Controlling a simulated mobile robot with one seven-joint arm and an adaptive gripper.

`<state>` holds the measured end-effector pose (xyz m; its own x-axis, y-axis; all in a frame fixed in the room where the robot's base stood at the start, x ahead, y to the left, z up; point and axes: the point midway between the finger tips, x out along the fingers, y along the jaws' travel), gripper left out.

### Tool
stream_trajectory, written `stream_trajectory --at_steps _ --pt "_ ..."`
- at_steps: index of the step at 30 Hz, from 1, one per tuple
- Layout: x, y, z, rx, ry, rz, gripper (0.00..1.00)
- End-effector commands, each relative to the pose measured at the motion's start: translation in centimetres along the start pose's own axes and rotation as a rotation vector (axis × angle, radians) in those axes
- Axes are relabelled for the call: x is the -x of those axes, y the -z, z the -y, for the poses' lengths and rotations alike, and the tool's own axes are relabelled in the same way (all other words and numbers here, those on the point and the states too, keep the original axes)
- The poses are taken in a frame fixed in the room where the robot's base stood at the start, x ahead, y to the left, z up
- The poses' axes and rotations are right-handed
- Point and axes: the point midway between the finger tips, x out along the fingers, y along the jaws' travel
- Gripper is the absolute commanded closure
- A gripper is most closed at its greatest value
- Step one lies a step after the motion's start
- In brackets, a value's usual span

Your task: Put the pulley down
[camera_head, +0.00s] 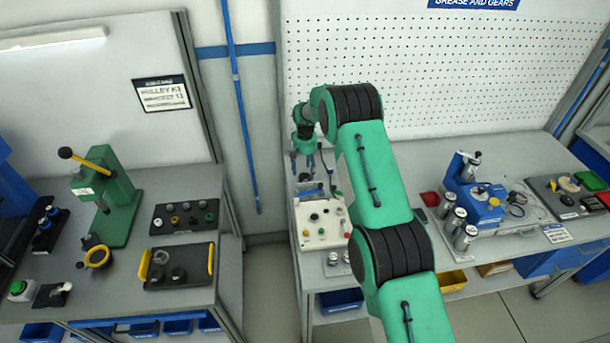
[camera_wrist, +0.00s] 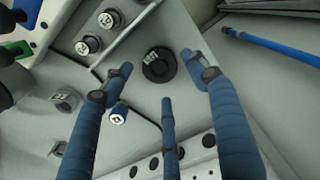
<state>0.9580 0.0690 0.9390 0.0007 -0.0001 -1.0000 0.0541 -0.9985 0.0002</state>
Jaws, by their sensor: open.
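A black round part with a pale label on top, which looks like the pulley (camera_wrist: 158,64), lies flat on the grey bench top in the wrist view. My gripper (camera_wrist: 160,78) has its blue fingers spread, with the black part between and beyond their tips. I see no finger touching it. In the head view my gripper (camera_head: 304,163) points down over the left end of the right bench, behind a pale control box. The black part is too small and covered to make out surely there.
The pale control box (camera_head: 322,222) with several buttons stands close in front of my gripper. A blue fixture (camera_head: 478,203) and metal cylinders (camera_head: 465,238) stand farther right. The left bench holds a green press (camera_head: 119,200) and dark trays. A gap separates the benches.

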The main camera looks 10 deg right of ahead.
Motion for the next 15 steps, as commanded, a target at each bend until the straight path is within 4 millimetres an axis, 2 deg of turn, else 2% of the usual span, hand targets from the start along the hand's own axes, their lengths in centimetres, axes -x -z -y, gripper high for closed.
stream_trajectory --at_steps 9,15 --pt "5.1 0.0 0.0 0.0 0.0 -0.001 0.41" --pt "7.0 0.0 0.0 0.0 0.0 0.0 0.41"
